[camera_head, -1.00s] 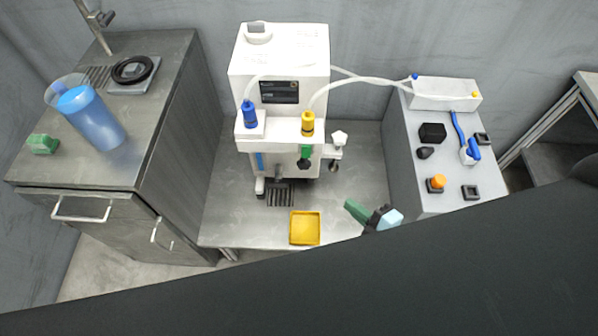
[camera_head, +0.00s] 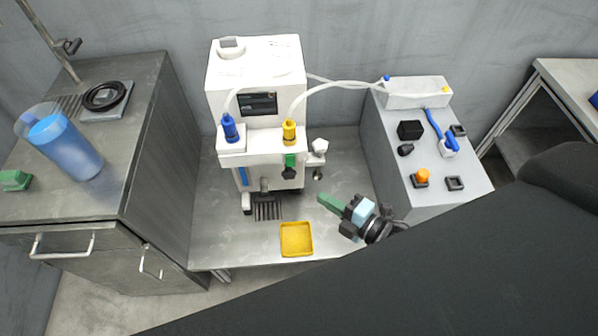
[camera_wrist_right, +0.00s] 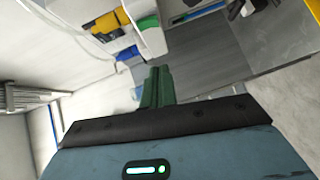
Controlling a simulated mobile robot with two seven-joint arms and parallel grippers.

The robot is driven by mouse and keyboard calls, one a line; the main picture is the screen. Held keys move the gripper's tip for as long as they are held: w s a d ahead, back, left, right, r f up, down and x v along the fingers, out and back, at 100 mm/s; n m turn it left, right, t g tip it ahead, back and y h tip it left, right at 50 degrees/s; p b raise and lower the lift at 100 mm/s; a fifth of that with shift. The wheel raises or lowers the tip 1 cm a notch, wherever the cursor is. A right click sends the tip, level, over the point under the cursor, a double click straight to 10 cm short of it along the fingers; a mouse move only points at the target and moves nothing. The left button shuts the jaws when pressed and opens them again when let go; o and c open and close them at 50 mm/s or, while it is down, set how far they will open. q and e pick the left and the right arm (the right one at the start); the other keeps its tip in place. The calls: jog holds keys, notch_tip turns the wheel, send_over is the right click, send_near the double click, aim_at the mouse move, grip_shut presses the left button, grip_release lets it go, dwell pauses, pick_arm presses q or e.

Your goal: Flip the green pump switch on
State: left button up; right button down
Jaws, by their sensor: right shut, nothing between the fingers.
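The white machine (camera_head: 255,80) stands on a steel table. The green pump switch (camera_head: 290,160) is a small green piece on its front, below the yellow-capped fitting (camera_head: 290,132), with a black knob under it. In the right wrist view, a green part on the machine (camera_wrist_right: 148,22) shows ahead of the fingers. My right gripper (camera_head: 322,198), with green fingers, is shut and empty. It is to the right of and nearer than the switch, apart from it. Its shut fingers also show in the right wrist view (camera_wrist_right: 158,75). My left gripper is not in view.
A yellow tray (camera_head: 297,253) lies at the table's front. A grey stand (camera_head: 405,185) on the right carries black parts, an orange button (camera_head: 423,175) and a blue lever (camera_head: 449,143). A cabinet with a blue jug (camera_head: 68,150) stands left. Steel tabletop between gripper and machine is clear.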

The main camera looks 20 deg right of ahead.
send_near(288, 166)
jog(key=a, duration=0.4)
jog(key=w, duration=0.3)
jog(key=w+d, duration=0.1)
jog(key=w, duration=0.1)
jog(key=shift+f, duration=0.35)
jog(key=shift+w+f+b, duration=0.15)
jog(key=shift+w+b, duration=0.1)
jog(key=shift+b, duration=0.4)
